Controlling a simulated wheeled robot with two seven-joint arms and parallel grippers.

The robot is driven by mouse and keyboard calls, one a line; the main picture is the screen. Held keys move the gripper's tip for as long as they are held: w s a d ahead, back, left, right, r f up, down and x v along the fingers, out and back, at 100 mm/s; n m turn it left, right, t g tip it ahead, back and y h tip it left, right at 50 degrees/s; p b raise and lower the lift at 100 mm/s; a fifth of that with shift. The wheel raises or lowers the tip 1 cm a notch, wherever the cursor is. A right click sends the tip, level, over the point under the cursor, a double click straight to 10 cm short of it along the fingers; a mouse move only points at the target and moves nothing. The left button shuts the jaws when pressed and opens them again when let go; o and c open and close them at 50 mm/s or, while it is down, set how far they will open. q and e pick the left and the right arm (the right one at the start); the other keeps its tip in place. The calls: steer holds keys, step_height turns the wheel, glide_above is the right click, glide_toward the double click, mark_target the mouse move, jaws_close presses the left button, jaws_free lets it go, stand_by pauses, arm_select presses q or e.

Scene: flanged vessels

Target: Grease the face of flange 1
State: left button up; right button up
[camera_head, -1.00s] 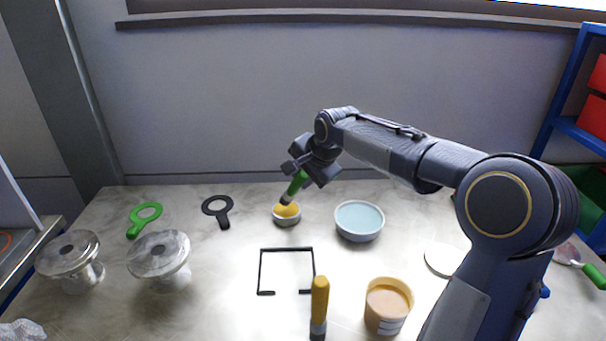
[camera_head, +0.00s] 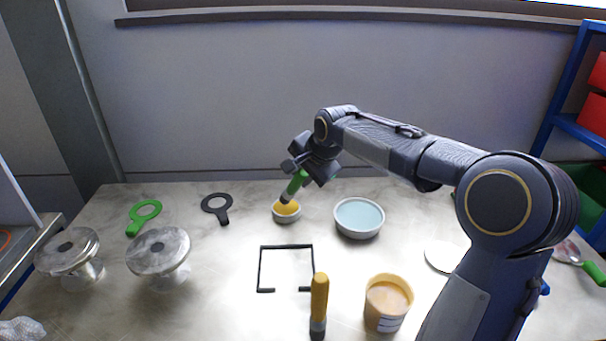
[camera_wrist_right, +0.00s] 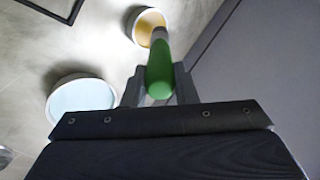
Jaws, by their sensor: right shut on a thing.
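My right gripper (camera_head: 303,170) is shut on the green handle of a brush (camera_head: 298,183). The brush is tilted, its dark tip down at a small white bowl of yellow grease (camera_head: 287,213). The right wrist view shows the green handle (camera_wrist_right: 160,70) between my fingers and the grease bowl (camera_wrist_right: 147,24) beyond it; the bristles are hidden there. Two flanged vessels stand at the left, one with a flange (camera_head: 67,250) at the far left and one with a flange (camera_head: 158,250) beside it. I cannot tell which is flange 1. My left gripper is not in view.
A bowl of pale blue liquid (camera_head: 359,217) stands right of the grease bowl. A green ring tool (camera_head: 145,213) and a black one (camera_head: 217,207) lie behind the vessels. A black frame (camera_head: 286,246), a yellow-handled tool (camera_head: 319,300) and an orange tub (camera_head: 387,303) are nearer.

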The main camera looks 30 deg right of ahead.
steer(key=shift+f+b, duration=0.4)
steer(key=shift+f, duration=0.2)
stand_by(0.7)
steer(key=shift+r, duration=0.1)
step_height(320, 180, up, 7)
steer(key=p, duration=0.6)
stand_by(0.9)
